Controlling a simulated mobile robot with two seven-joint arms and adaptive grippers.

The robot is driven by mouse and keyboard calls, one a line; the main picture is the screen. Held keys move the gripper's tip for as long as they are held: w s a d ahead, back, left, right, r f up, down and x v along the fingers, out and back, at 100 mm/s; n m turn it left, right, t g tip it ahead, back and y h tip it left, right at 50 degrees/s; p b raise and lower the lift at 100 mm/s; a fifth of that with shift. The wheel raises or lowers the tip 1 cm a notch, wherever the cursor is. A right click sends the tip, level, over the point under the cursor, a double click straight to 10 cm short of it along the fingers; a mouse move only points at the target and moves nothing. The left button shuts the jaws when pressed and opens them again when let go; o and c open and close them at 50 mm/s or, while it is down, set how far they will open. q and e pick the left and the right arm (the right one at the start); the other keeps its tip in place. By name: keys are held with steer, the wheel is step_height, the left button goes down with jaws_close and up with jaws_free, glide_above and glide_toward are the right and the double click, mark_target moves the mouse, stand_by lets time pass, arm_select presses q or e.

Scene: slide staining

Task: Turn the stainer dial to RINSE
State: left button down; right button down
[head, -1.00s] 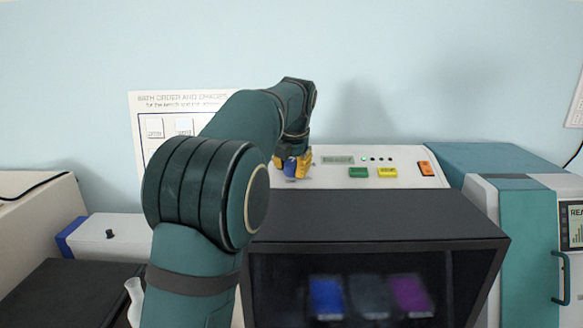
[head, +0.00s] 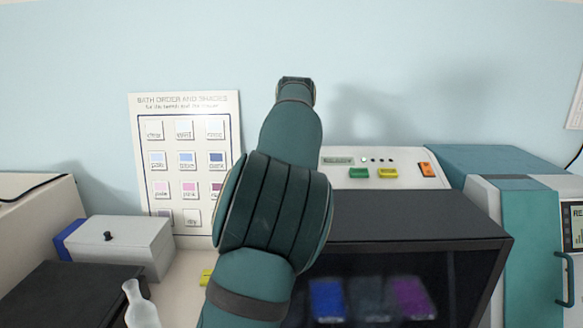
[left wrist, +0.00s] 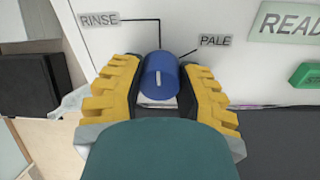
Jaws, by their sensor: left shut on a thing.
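The stainer (head: 415,219) stands in the middle of the head view, with a pale sloped control panel on top. In the head view my own arm hides the gripper and dial. My right gripper is not in view.
The panel also has a green button (head: 358,173), a yellow button (head: 388,173) and an orange switch (head: 427,169). A bath chart (head: 185,105) is on the wall at left. A grey box (head: 125,242) and a white bottle (head: 140,306) stand left of my arm. A teal machine (head: 525,240) stands right.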

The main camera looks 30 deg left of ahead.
arm_select(q)
steer(key=shift+f, duration=0.15)
steer(key=c, duration=0.5)
jaws_free()
steer(key=shift+r, duration=0.2)
steer(key=v, duration=1.1)
steer(key=shift+s+d+r, duration=0.15)
steer(key=shift+s+r, duration=0.05)
steer(key=shift+r, duration=0.15)
